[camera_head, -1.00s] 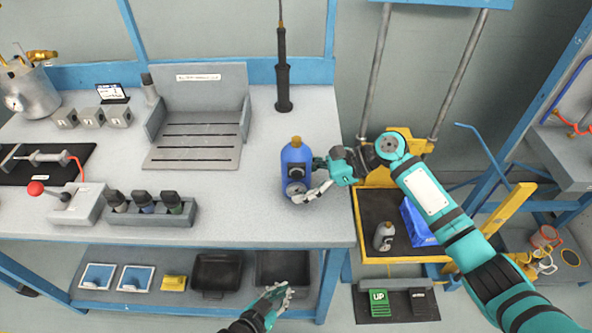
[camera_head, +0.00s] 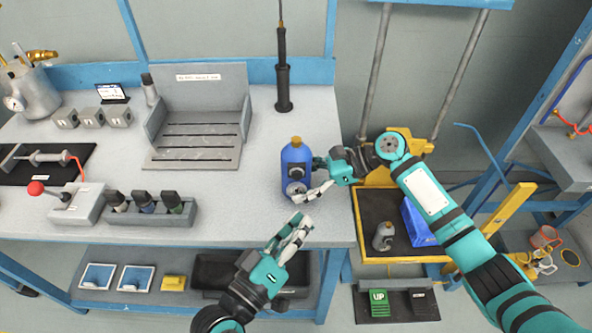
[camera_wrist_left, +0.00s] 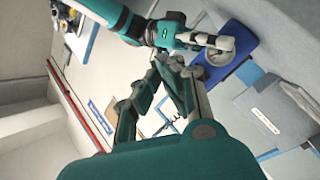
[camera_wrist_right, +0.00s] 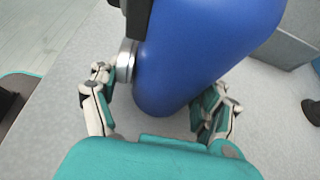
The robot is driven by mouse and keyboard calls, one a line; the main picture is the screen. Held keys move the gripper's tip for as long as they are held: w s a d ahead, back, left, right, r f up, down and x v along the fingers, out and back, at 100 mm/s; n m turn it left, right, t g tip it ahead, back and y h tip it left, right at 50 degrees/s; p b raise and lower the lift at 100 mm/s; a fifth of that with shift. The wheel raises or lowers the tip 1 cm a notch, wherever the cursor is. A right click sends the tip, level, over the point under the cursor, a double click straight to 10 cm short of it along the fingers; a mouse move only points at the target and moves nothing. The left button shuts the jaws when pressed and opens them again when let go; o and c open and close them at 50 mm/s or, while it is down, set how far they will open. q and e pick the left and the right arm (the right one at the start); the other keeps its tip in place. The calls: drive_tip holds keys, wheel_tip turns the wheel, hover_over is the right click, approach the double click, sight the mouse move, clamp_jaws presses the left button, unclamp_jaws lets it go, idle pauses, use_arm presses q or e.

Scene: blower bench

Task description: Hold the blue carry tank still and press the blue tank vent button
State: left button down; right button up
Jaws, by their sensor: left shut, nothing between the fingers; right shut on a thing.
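The blue carry tank (camera_head: 296,165) stands upright on the bench near its right front edge, with a brass top, a black part and a round gauge on its front. It also shows in the left wrist view (camera_wrist_left: 243,40) and fills the upper right wrist view (camera_wrist_right: 205,45). My right gripper (camera_head: 318,185) is shut on the tank from the right, its fingers on either side of the body in the right wrist view. My left gripper (camera_head: 298,226) is shut and empty, in front of and below the tank, apart from it. I cannot clearly make out the vent button.
A grey slotted tray (camera_head: 195,150) stands left of the tank, and a black stick-like tool (camera_head: 283,85) stands behind it. A block with several dark-capped bottles (camera_head: 150,212) is at the front left. The bench top around the tank is clear.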

sight(299, 189)
use_arm(q)
drive_tip(key=w, duration=0.8)
idle(1.4)
drive_tip(key=shift+w+a, duration=0.1)
drive_tip(key=shift+w, duration=0.35)
drive_tip(key=shift+s, duration=0.5)
drive_tip(key=s, duration=0.6)
idle(0.3)
